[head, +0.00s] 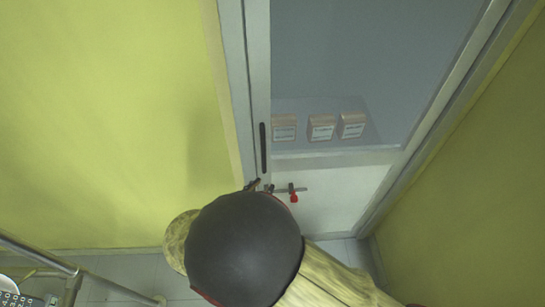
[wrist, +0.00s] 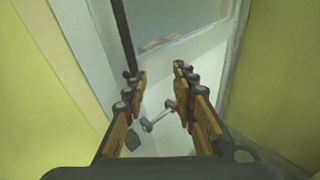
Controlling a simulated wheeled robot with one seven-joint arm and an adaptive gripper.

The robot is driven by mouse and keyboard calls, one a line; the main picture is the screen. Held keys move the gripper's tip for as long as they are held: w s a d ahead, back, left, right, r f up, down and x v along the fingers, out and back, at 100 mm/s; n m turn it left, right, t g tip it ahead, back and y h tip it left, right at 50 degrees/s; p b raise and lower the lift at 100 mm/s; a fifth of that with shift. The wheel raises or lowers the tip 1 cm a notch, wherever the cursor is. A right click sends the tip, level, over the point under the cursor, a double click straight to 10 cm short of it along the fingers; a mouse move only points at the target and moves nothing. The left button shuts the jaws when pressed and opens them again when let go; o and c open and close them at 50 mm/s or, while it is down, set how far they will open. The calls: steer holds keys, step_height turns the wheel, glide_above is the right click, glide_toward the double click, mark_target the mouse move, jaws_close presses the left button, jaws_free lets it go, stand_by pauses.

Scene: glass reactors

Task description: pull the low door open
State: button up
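The door (head: 335,205) has a grey glass pane above a white lower panel; it looks closed in its frame. In the wrist view the door (wrist: 190,45) is ahead, and the handle (wrist: 158,119) shows as a short metal bar between the fingers. My gripper (wrist: 159,71) is open, with nothing clamped between its fingers. In the head view my arm hides most of the gripper; only dark finger parts show just left of the handle. Contact with the handle cannot be told.
Several small boxes (head: 321,127) show behind the glass. A dark vertical slot (head: 263,147) is on the door's left side. Yellow-green walls (head: 110,120) flank the doorway on both sides. A metal rail (head: 38,252) stands at lower left, above tiled floor (head: 125,268).

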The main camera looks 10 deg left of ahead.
mark_target(262, 155)
steer(key=w+a+r+n+t+y, duration=0.1)
steer(key=w+a+r+n+t, duration=0.15)
steer(key=r, duration=0.35)
steer(key=shift+t, duration=0.25)
steer(key=x, duration=0.2)
steer(key=b+x, duration=0.1)
steer(key=x, duration=0.1)
steer(key=b+x, duration=0.1)
steer(key=shift+w+f, duration=0.3)
steer(key=shift+w, duration=0.15)
steer(key=shift+w+d, duration=0.15)
steer(key=shift+w, duration=0.5)
steer(key=c, duration=0.3)
steer(key=c, duration=0.4)
jaws_close()
